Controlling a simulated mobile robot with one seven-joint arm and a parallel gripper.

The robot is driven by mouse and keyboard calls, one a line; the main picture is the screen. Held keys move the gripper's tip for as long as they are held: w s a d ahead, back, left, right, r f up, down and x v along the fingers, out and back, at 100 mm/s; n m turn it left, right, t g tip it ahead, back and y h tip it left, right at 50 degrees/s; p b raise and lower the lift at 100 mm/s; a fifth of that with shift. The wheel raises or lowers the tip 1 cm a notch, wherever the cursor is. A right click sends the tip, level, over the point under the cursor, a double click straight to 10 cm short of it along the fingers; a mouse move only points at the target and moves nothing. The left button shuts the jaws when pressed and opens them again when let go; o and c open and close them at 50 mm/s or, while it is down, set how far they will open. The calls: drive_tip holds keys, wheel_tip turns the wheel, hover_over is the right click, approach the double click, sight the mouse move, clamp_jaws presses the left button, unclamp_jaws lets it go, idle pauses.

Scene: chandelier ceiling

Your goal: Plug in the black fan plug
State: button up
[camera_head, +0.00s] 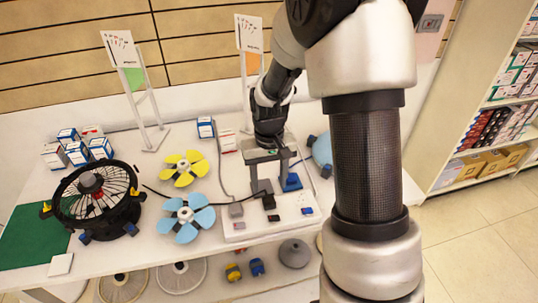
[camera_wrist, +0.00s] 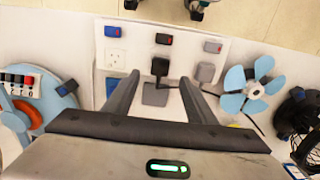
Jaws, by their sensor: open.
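A black plug piece (camera_wrist: 160,66) stands at the middle of a white socket board (camera_wrist: 135,45), between and just beyond my fingertips in the wrist view. A thin dark cable joins it to a wider black block (camera_wrist: 154,96) lying between my fingers. The head view also shows the black plug piece (camera_head: 268,201). I cannot tell whether it sits in a socket. My gripper (camera_wrist: 159,77) is open, its fingers on either side of these black parts with gaps; no grip shows. An uncovered socket (camera_wrist: 115,57) is left of it. The black fan (camera_head: 92,195) stands at the table's left.
A grey plug (camera_wrist: 205,73) is beside the black one. A blue block (camera_head: 290,182) is close to my gripper. Blue (camera_head: 186,218) and yellow (camera_head: 184,168) fans, cables and small boxes (camera_head: 78,153) occupy the table.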

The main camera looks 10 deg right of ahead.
wheel_tip(320, 180, up, 10)
drive_tip(key=p, duration=0.1)
drive_tip(key=shift+r, duration=0.2)
idle(0.3)
drive_tip(key=s+r+t+p, duration=0.2)
drive_tip(key=s+r+p, duration=0.2)
drive_tip(key=s+r, duration=0.5)
drive_tip(key=s+r+t+p, duration=0.3)
drive_tip(key=s+r, duration=0.6)
drive_tip(key=r, duration=0.6)
drive_tip(key=shift+s+r+t+p, duration=0.2)
drive_tip(key=shift+t+p, duration=0.1)
drive_tip(key=shift+p, duration=0.85)
